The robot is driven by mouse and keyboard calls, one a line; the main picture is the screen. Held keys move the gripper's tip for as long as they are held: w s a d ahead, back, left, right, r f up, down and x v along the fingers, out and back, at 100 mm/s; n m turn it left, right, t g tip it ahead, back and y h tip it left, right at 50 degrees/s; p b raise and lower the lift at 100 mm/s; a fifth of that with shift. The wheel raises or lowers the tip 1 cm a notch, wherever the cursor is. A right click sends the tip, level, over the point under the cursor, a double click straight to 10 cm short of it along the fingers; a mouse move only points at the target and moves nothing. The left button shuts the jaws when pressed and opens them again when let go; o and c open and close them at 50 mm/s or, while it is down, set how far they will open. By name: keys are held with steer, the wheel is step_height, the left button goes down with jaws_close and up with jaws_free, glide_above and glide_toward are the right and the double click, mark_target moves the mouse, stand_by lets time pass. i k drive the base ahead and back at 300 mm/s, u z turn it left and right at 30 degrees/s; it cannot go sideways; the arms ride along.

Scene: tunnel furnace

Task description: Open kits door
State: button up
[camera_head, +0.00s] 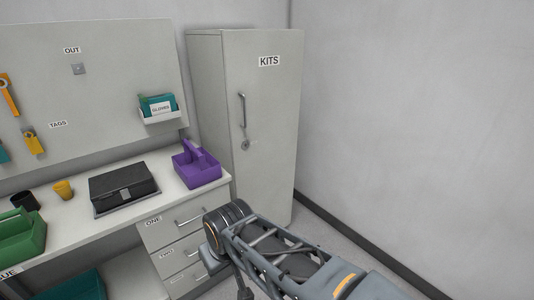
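The kits cabinet (204,85) is a tall grey locker in the corner. Its door (272,150), labelled KITS, looks shut. A vertical bar handle (243,110) is on the left side of the door, with a round lock (245,145) just below it. My arm reaches in from the bottom right, below and in front of the cabinet. It is apart from the handle in the picture. My gripper cannot be made out at the end of the arm, so its state does not show.
A workbench (150,205) stands left of the cabinet, with drawers (178,221) at its right end. A purple caddy (198,170), a black box (122,187) and a green caddy (22,238) sit on it. A bare wall (420,120) is on the right.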

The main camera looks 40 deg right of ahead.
mark_target(263, 68)
steer(key=z, duration=0.3)
steer(key=k, duration=0.35)
steer(key=z, duration=1.3)
steer(key=i, duration=1)
steer(key=u, duration=1.3)
steer(key=i, duration=0.55)
steer(key=u, duration=0.55)
